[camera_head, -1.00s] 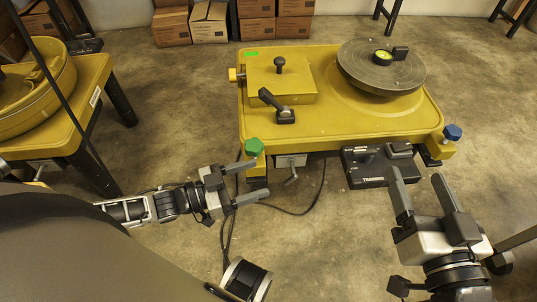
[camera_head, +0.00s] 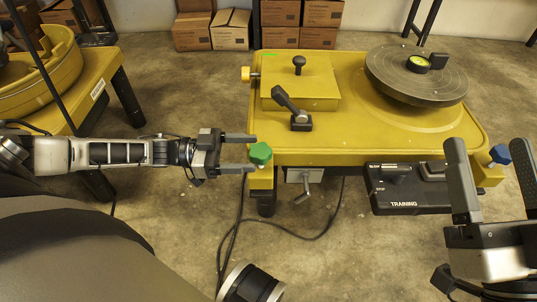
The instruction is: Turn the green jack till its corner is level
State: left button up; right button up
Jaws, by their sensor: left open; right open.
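The green jack (camera_head: 261,153) is a green knob on a yellow block at the near left corner of the yellow machine table (camera_head: 370,125). My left gripper (camera_head: 254,154) is open, coming from the left, with its fingertips reaching the knob, one on the far side and one on the near side. I cannot tell whether they touch it. The blue jack (camera_head: 499,154) is at the near right corner, and a yellow knob (camera_head: 247,73) sticks out at the far left. My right gripper (camera_head: 487,155) is open and empty in front of the blue jack. A round level (camera_head: 418,63) lies on the grey disc.
The grey disc (camera_head: 400,82) sits at the table's right. A black lever (camera_head: 290,107) stands on the table behind the green jack. A black box marked TRAINING (camera_head: 405,205) hangs at the front edge. Another yellow machine (camera_head: 75,100) is at left. Cables (camera_head: 300,232) lie on the floor.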

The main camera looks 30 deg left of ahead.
aim_at(268, 150)
pick_arm(q)
jog(key=b+x, duration=0.1)
jog(key=x, duration=0.4)
jog(key=shift+w+d, duration=0.2)
jog(key=shift+d, duration=0.05)
pick_arm(e)
jog(key=r+n+y, duration=0.2)
jog(key=n, duration=0.1)
jog(key=shift+s+r+y, duration=0.3)
jog(key=shift+s+y, duration=0.1)
pick_arm(q)
jog(key=c, duration=1)
pick_arm(e)
jog(key=shift+t, duration=0.3)
